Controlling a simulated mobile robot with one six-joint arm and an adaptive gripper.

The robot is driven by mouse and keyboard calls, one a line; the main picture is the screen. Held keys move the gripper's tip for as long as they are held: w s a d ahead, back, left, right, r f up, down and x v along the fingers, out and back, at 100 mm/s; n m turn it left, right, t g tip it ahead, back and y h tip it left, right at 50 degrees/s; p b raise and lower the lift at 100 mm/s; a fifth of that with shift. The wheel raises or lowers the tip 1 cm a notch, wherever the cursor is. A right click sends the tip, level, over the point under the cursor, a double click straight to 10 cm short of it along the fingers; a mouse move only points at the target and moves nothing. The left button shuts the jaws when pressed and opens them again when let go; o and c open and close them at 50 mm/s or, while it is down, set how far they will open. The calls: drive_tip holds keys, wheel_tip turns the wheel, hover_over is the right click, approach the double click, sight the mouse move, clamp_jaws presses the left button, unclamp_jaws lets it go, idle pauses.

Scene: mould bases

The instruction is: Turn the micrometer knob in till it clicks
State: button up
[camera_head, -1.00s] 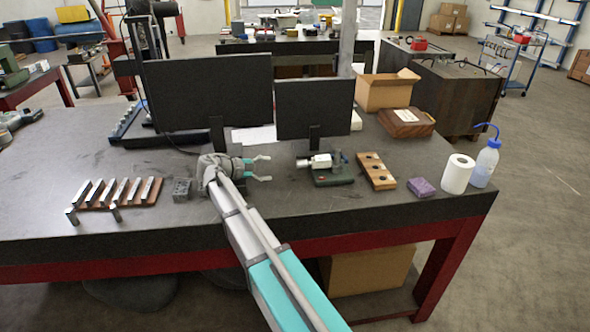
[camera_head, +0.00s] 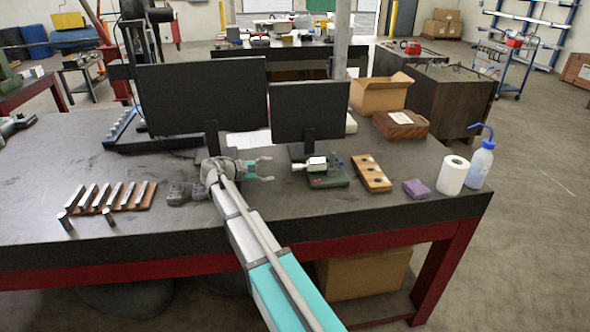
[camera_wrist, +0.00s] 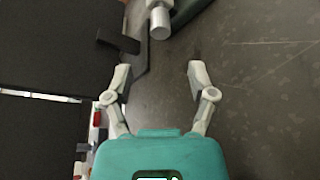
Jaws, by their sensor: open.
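The micrometer (camera_head: 314,164) sits on a green base (camera_head: 327,180) on the table, in front of the smaller monitor. Its silver knob (camera_head: 299,167) points left, toward my gripper. My gripper (camera_head: 268,169) is open and empty, a short way left of the knob and apart from it. In the wrist view my open gripper (camera_wrist: 158,75) has its two fingers spread, with bare table between them. The knob end (camera_wrist: 159,28) shows beyond the fingertips at the top of that view, and the green base (camera_wrist: 190,8) is partly cut off.
Two black monitors (camera_head: 202,98) (camera_head: 309,110) stand close behind. A wooden block with holes (camera_head: 371,174), a purple sponge (camera_head: 416,189), a paper roll (camera_head: 453,175) and a wash bottle (camera_head: 481,164) stand to the right. Metal bars on a wooden rack (camera_head: 113,195) lie left.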

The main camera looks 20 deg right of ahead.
sight(295, 167)
drive_tip(key=b+x, duration=0.2)
drive_tip(key=x, duration=0.8)
drive_tip(key=shift+d, duration=0.15)
clamp_jaws()
